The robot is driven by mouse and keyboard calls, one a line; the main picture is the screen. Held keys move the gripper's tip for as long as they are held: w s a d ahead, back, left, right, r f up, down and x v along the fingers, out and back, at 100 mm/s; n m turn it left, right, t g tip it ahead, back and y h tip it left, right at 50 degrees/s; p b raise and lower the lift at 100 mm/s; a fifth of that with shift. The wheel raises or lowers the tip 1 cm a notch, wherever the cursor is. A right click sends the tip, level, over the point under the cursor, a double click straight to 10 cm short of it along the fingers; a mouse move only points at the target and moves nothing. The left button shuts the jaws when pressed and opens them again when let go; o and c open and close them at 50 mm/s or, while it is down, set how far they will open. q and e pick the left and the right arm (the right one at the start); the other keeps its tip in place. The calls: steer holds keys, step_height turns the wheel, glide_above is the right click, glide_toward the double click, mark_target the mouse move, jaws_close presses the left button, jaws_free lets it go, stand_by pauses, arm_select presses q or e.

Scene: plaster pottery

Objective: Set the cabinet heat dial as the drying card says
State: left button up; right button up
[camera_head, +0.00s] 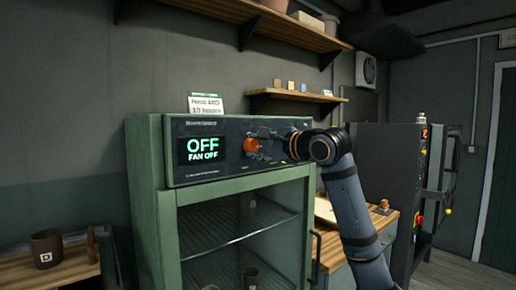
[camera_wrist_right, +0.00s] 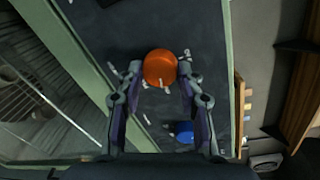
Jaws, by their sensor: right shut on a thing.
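The green drying cabinet (camera_head: 155,205) has a dark control panel with a display (camera_head: 202,149) reading "OFF" and "FAN OFF". The orange heat dial (camera_head: 251,146) sits right of the display; it also shows in the right wrist view (camera_wrist_right: 160,68). My right gripper (camera_wrist_right: 159,72) has its two fingers on either side of the dial and is shut on it. The drying card (camera_head: 205,103) stands on top of the cabinet; its heat line is too blurred to read surely. My left gripper is not in view.
A blue knob (camera_wrist_right: 183,132) is on the same panel, close to my right gripper. Wire racks (camera_head: 235,232) show through the cabinet door. A dark mug (camera_head: 46,248) marked D stands on the left bench. Wooden shelves (camera_head: 290,95) hang above.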

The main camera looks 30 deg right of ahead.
steer(key=o, duration=1.2)
steer(key=shift+d, duration=0.1)
steer(key=shift+s, duration=0.1)
steer(key=shift+s+d+r, duration=0.15)
steer(key=shift+s, duration=1.7)
steer(key=shift+s+d+r, duration=0.15)
steer(key=shift+s, duration=1.65)
steer(key=shift+f, duration=0.1)
